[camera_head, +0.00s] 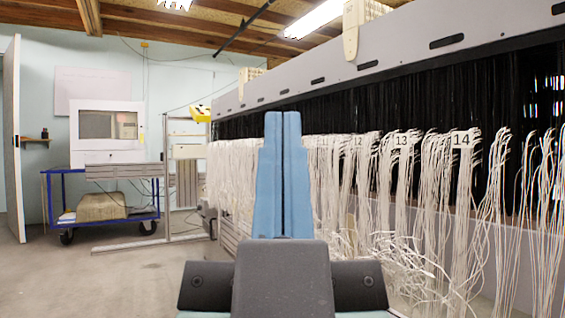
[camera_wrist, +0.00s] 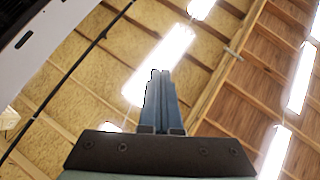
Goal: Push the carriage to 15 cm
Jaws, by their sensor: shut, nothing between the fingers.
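My gripper (camera_head: 283,115) stands upright in the middle of the head view, its two blue fingers pressed together and pointing up. It also shows in the wrist view (camera_wrist: 160,76), where the shut fingers point at the ceiling with nothing between them. No part is clearly marked as the carriage, and I see no readable centimetre scale. A beige piece (camera_head: 351,35) sits over the long grey beam (camera_head: 400,60), and a smaller beige piece (camera_head: 250,77) sits farther along it. My gripper appears apart from both. The fingers hide some of the threads behind them.
Bundles of white threads (camera_head: 385,180) with number tags, such as 13 and 14, hang along the right. Coloured threads (camera_head: 545,220) hang at the far right. A blue trolley (camera_head: 100,184) stands at the back left, beside a metal frame (camera_head: 187,180). The left floor (camera_head: 130,270) is clear.

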